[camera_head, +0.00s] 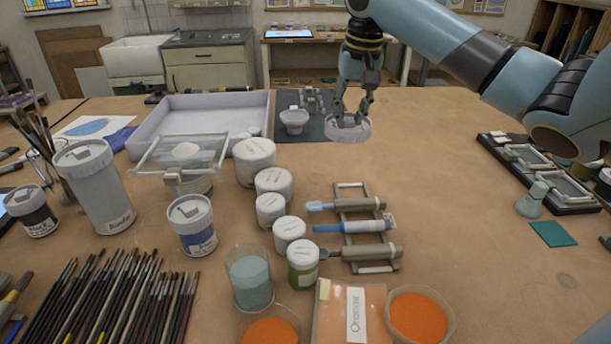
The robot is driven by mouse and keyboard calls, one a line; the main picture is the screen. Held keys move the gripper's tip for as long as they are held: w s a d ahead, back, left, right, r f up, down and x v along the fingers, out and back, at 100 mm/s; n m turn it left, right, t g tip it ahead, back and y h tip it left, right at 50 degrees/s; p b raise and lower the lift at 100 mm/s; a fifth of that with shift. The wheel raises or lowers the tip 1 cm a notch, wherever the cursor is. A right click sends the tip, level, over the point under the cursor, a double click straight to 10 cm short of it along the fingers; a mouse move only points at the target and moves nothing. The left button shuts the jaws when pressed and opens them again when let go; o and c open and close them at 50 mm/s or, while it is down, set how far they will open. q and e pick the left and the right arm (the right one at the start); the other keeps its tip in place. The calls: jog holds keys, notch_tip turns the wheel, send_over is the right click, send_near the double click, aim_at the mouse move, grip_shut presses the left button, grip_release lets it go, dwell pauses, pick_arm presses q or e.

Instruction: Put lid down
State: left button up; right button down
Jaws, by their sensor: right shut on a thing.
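My right gripper (349,116) comes down from the top right and is shut on a pale, round lid (348,130). The lid is translucent and looks roughly level, close over the brown table at the right edge of a dark mat. I cannot tell whether it touches the surface. A small white bowl (294,121) stands on the dark mat (312,99) just left of the lid. My left gripper is not in view.
Several white lidded jars (254,162) stand in a row left of centre. A large white tray (200,122) lies behind them. A tool rack (362,228), brushes (105,300) and orange powder bowls (420,316) are nearer. The table right of centre is clear.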

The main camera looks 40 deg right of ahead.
aim_at(349, 119)
notch_tip(349, 119, down, 2)
jog(key=shift+w+d+f+b, duration=0.15)
jog(key=shift+f+b, duration=0.1)
jog(key=shift+b, duration=0.55)
jog(key=shift+f+b, duration=0.4)
jog(key=shift+f, duration=0.05)
jog(key=w+f, duration=0.2)
jog(key=w, duration=0.1)
jog(key=w+f, duration=0.2)
jog(key=w, duration=0.2)
jog(key=w+a+f, duration=0.1)
jog(key=w+f, duration=0.1)
jog(key=w, duration=0.2)
jog(key=shift+w+a+f, duration=0.1)
jog(key=shift+w+f, duration=0.05)
jog(key=shift+f, duration=2.25)
jog(key=shift+f, duration=0.1)
jog(key=c, duration=1.1)
grip_release()
jog(key=r, duration=0.4)
jog(key=s+r, duration=0.1)
jog(key=r, duration=0.7)
jog(key=shift+s+a+p, duration=0.3)
jog(key=shift+s, duration=0.05)
